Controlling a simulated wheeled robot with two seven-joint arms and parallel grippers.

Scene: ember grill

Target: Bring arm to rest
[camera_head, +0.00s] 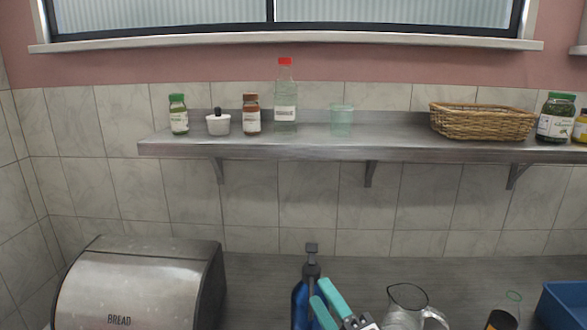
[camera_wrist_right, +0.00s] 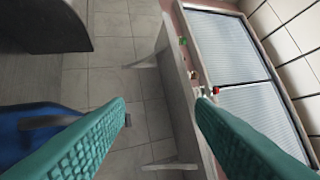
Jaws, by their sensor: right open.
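My right gripper (camera_head: 321,292) shows at the bottom middle of the head view, with two teal fingers apart. In the right wrist view the ridged teal fingers (camera_wrist_right: 160,103) stand wide apart with nothing held between them. A blue bottle with a dark pump top (camera_head: 300,302) stands close beside the fingers in the head view. The blue bottle also shows in the wrist view (camera_wrist_right: 22,138), partly hidden behind the left finger. My left gripper is in neither view.
A metal bread box (camera_head: 140,290) stands at lower left. A glass jug (camera_head: 405,305) and a blue bin (camera_head: 565,300) are at lower right. The wall shelf (camera_head: 270,146) holds several jars, a clear red-capped bottle (camera_head: 285,100), a green cup (camera_head: 341,120) and a wicker basket (camera_head: 482,122).

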